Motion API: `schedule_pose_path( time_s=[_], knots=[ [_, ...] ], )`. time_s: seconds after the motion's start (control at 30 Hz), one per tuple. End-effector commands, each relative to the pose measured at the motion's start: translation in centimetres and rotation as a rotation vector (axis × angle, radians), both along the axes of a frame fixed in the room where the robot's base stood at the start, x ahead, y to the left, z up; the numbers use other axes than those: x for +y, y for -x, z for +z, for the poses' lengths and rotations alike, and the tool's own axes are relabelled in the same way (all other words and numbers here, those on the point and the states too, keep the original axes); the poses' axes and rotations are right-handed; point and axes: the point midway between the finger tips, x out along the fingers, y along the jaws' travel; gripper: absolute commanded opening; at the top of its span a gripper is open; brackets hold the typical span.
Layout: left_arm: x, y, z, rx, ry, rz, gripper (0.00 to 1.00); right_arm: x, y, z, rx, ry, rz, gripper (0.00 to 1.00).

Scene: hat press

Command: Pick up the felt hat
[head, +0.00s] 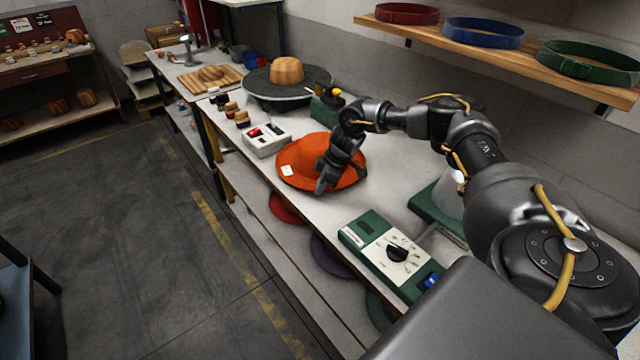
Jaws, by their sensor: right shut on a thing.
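The orange felt hat (301,158) lies on the white workbench in the middle of the head view, with a small white tag on its left brim. My right gripper (326,187) reaches over the hat from the right and is shut on its near brim. The gripper and wrist hide part of the crown and the right side of the brim. I cannot tell whether the hat is lifted off the bench. My left gripper is not in view.
A green control box with a dial (390,257) stands nearer on the bench (395,185). A white switch box (266,139) is just left of the hat. A wooden hat block (287,70) sits on a round plate behind. A shelf with bands (482,33) is upper right.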

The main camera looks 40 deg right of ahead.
Motion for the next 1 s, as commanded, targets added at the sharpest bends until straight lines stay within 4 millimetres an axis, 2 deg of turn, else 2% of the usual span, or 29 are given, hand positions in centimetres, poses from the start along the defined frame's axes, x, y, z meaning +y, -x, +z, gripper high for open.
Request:
schedule_pose_path(
  time_s=[0.17,0.43,0.7,1.0],
  knots=[
    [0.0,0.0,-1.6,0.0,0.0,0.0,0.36,0.0,-0.1,2.3,-0.007,-0.001,0.0,0.0],
    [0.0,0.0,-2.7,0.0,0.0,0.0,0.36,3.4,3.8,8.2,-0.008,0.0,0.007,0.0],
    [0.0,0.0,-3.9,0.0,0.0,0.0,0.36,7.2,8.0,10.6,-0.005,0.002,0.006,0.0],
    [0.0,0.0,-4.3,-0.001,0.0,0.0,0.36,9.1,10.2,12.1,-0.003,0.001,0.001,0.0]
  ],
)
